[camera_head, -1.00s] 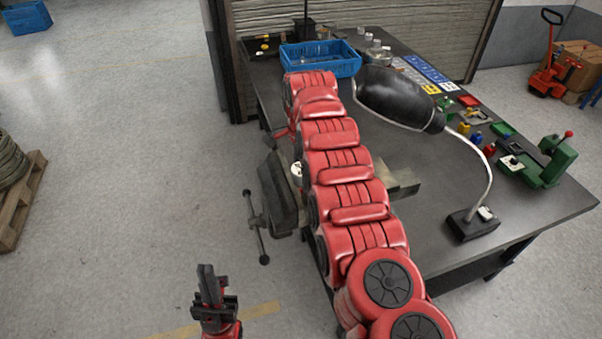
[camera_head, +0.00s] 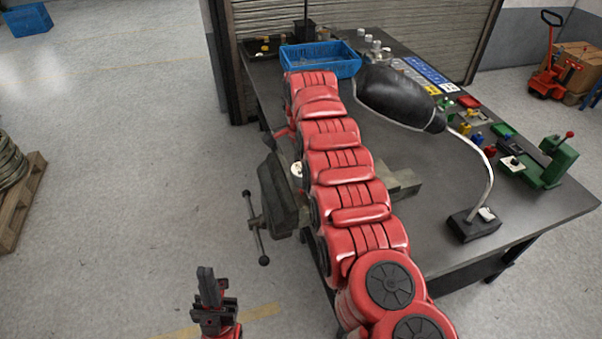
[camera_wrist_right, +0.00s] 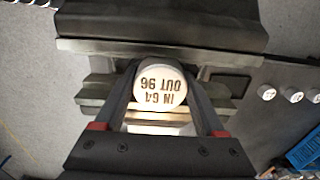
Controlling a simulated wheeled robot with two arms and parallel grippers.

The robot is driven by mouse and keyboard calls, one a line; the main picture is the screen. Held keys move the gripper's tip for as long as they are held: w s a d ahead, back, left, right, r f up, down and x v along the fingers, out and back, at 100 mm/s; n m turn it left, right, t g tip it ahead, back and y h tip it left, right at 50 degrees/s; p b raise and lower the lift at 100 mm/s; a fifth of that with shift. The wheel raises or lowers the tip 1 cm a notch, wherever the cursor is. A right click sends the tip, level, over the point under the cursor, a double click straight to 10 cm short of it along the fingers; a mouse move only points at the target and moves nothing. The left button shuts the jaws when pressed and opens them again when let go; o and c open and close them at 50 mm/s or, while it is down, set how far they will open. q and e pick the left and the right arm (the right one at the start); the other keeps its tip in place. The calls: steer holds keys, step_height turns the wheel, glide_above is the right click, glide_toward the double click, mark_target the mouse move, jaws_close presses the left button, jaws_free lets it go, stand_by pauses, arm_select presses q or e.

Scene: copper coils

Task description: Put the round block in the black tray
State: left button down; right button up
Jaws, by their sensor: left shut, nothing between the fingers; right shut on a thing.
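The round block (camera_wrist_right: 160,86) is a pale disc-topped piece marked "IN 64 OUT 96", upside down in the right wrist view. My right gripper (camera_wrist_right: 163,98) is shut on it, one finger on each side. It is over the vise (camera_wrist_right: 195,62); I cannot tell whether it touches the jaws. In the head view a small white part (camera_head: 297,169), likely the block, shows beside the vise (camera_head: 278,195); my red arm hides the right gripper. My left gripper (camera_head: 206,275) is shut and empty at the lower left, over the floor. The black tray (camera_head: 250,54) holds small yellow items at the table's far left.
A blue basket (camera_head: 335,68) stands right of the black tray. A black-shaded lamp (camera_head: 400,98) arches over the table. A green machine (camera_head: 556,163) and small coloured pieces line the right side.

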steer(key=shift+r, duration=1.25)
steer(key=shift+r+p, duration=0.9)
steer(key=shift+r, duration=0.4)
steer(key=shift+r+p, duration=1.05)
steer(key=shift+r, duration=0.45)
steer(key=shift+f, duration=0.1)
